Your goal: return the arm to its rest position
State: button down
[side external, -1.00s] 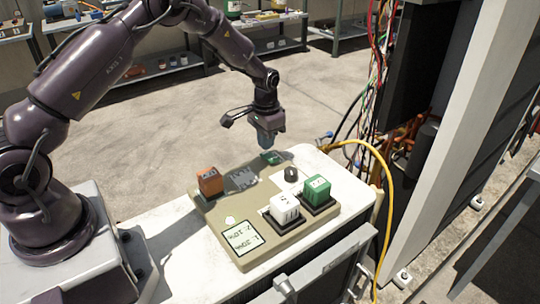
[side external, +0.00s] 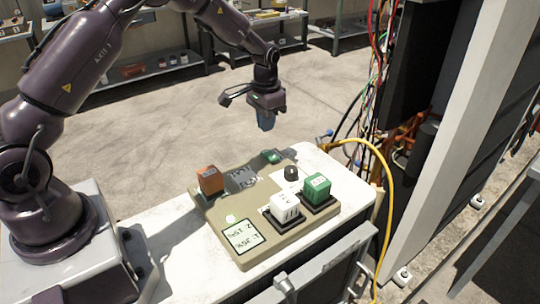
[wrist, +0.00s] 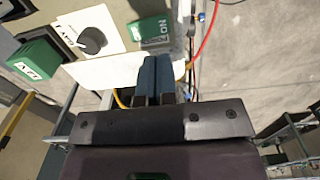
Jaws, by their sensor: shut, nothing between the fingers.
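My gripper (side external: 266,120) is shut and empty, raised in the air above the far end of the beige panel (side external: 228,238). In the wrist view its two blue fingers (wrist: 156,75) are together with nothing between them. On the panel stand an orange-brown block (side external: 210,180), a white block (side external: 284,208) and a green block (side external: 316,188), the last two in dark sockets. A black knob (side external: 291,173) and a small green switch (side external: 271,156) are at the panel's far side. A small display (side external: 243,237) shows text too small to read surely.
The panel lies on a white worktop (side external: 185,228). An open cabinet with loose wires (side external: 372,85) stands to the right, and a yellow cable (side external: 385,190) loops beside the worktop. Shelves (side external: 165,70) stand at the back. The floor beyond the worktop is clear.

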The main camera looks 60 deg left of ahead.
jog(key=shift+s+f, duration=0.2)
jog(key=shift+s, duration=0.1)
jog(key=shift+s+d+f+n+g, duration=0.15)
jog(key=shift+s+f+g, duration=0.05)
jog(key=shift+s, duration=0.25)
jog(key=shift+s+d+f+n+g, duration=0.1)
jog(key=shift+s+f+n+g, duration=0.1)
jog(key=shift+s, duration=0.2)
jog(key=s+d+r+t, duration=0.3)
jog(key=s+d+r, duration=0.2)
jog(key=s+r, duration=0.7)
jog(key=s+d+r+t, duration=0.3)
jog(key=s+d+r, duration=0.2)
jog(key=s+r, duration=0.7)
jog(key=shift+s, duration=0.8)
jog(key=shift+d+r, duration=0.1)
